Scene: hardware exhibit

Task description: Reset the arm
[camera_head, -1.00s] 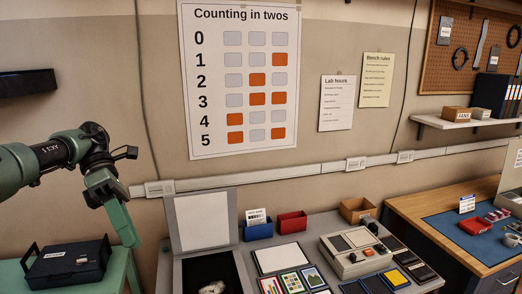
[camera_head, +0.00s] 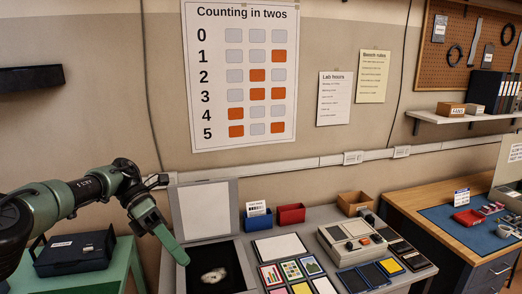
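My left arm comes in from the left, and its green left gripper (camera_head: 178,254) points down and right. The gripper is in front of the left edge of an open grey case with a black inside (camera_head: 233,262). Its fingers overlap in this view, so I cannot tell whether they are apart. No object shows between them. A pale, lumpy item (camera_head: 213,275) lies in the case, to the right of the fingertips and apart from them in the picture. My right gripper is not in view.
A dark blue bin (camera_head: 72,258) stands on the green table at left. Blue (camera_head: 258,226) and red (camera_head: 291,214) boxes, a grey console (camera_head: 352,240) and several picture cards (camera_head: 292,272) fill the grey bench. A wooden desk (camera_head: 420,215) stands at right.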

